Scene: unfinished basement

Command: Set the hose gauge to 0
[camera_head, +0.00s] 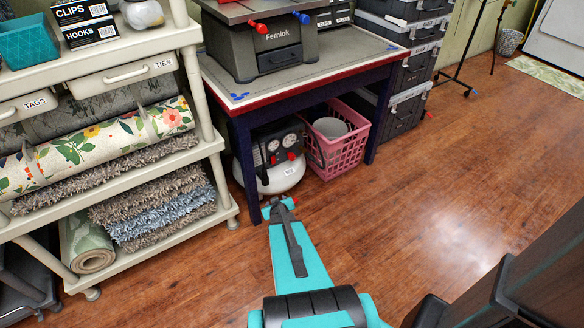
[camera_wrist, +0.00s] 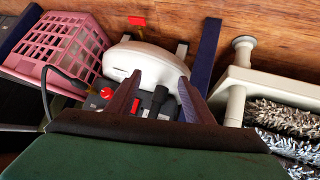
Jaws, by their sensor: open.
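A white-tanked air compressor (camera_head: 282,178) with a dark front panel stands under the workbench. Two small round gauges show on its panel, a right one (camera_head: 273,146) and a left one (camera_head: 257,157); their readings are too small to tell, and I cannot tell which is the hose gauge. My gripper (camera_head: 281,205) is low in front of the compressor. In the wrist view, the compressor (camera_wrist: 145,62) appears upside down behind my open gripper (camera_wrist: 154,84). A black knob-like part (camera_wrist: 158,101) shows between the two fingers, with no visible grip on it. The gauge faces are not clear there.
A pink basket (camera_head: 340,140) stands right of the compressor, and a workbench leg (camera_head: 246,170) stands at its left. A cream shelf (camera_head: 226,205) with rolled rugs is on the left. A red-tipped connector (camera_wrist: 106,93) with a black hose is beside my gripper. Open wood floor (camera_head: 440,190) lies right.

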